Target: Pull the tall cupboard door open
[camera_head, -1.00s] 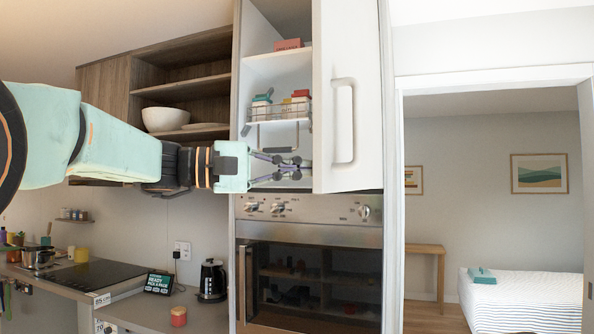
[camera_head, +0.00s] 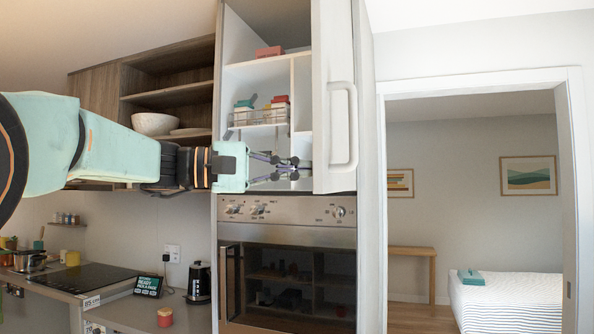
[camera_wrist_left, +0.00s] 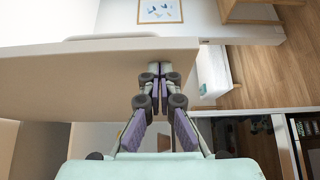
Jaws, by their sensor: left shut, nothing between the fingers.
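The tall cupboard door (camera_head: 332,60) is white and stands partly open, hinged on its right, with a white vertical bar handle (camera_head: 350,125) on its outer face. My left gripper (camera_head: 302,164) is shut and empty, reaching from the left into the opening. Its fingertips are beside the door's free edge, on the inner side, not on the handle. In the left wrist view the shut fingertips (camera_wrist_left: 162,70) are close to the door's inner face (camera_wrist_left: 75,85); I cannot tell if they touch. The handle (camera_wrist_left: 110,37) shows beyond the door's edge. My right gripper is out of view.
An oven (camera_head: 290,255) is below. Open shelves with a white bowl (camera_head: 154,124) are to the left. A doorway to a bedroom (camera_head: 470,210) is to the right.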

